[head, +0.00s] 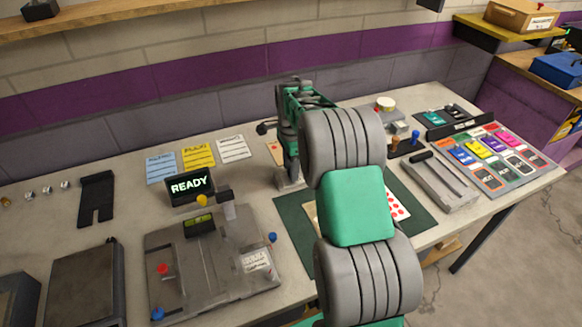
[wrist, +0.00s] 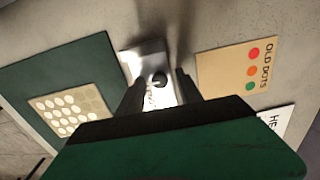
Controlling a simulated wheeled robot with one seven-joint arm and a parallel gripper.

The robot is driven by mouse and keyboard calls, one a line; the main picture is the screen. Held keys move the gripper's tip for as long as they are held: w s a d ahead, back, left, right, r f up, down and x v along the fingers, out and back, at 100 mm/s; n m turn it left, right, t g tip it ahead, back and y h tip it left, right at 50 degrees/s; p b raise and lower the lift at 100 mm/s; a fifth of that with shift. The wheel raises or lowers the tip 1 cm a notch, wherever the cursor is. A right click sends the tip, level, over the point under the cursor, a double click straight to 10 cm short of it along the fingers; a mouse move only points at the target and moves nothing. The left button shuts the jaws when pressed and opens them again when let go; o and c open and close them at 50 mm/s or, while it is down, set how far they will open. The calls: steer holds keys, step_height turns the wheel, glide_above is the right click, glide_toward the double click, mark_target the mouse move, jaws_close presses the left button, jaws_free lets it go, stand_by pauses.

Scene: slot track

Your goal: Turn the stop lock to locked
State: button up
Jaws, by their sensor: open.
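In the wrist view a small bright metal plate (wrist: 148,62) carries a round dark knob (wrist: 159,79) and some lettering too blurred to read. I cannot tell for sure that this is the stop lock, or which way it is set. My gripper (wrist: 160,84) is open, pointing down, with one finger on each side of the knob. Whether the fingers touch it cannot be told. In the head view my arm hides most of this spot; a bit of metal (head: 290,182) shows below it.
A green mat (wrist: 88,62) with a dotted card lies left of the plate in the wrist view. An "OLD DOTS" card (wrist: 225,72) lies right. In the head view a grey fixture (head: 190,262) with coloured knobs and a "READY" display (head: 189,186) stand left; colourful cards (head: 487,150) lie right.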

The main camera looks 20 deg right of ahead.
step_height(320, 180, up, 8)
steer(key=shift+f+b, duration=0.1)
steer(key=shift+b, duration=0.35)
steer(key=s+a+r+n+t, duration=0.2)
steer(key=s+a+r+n, duration=0.3)
steer(key=s+a+n, duration=0.55)
steer(key=s+a+f+n+t, duration=0.1)
steer(key=s+f+n, duration=0.3)
steer(key=s+n, duration=0.4)
steer(key=s, duration=0.5)
steer(key=shift+s+a, duration=0.3)
steer(key=shift+s, duration=0.1)
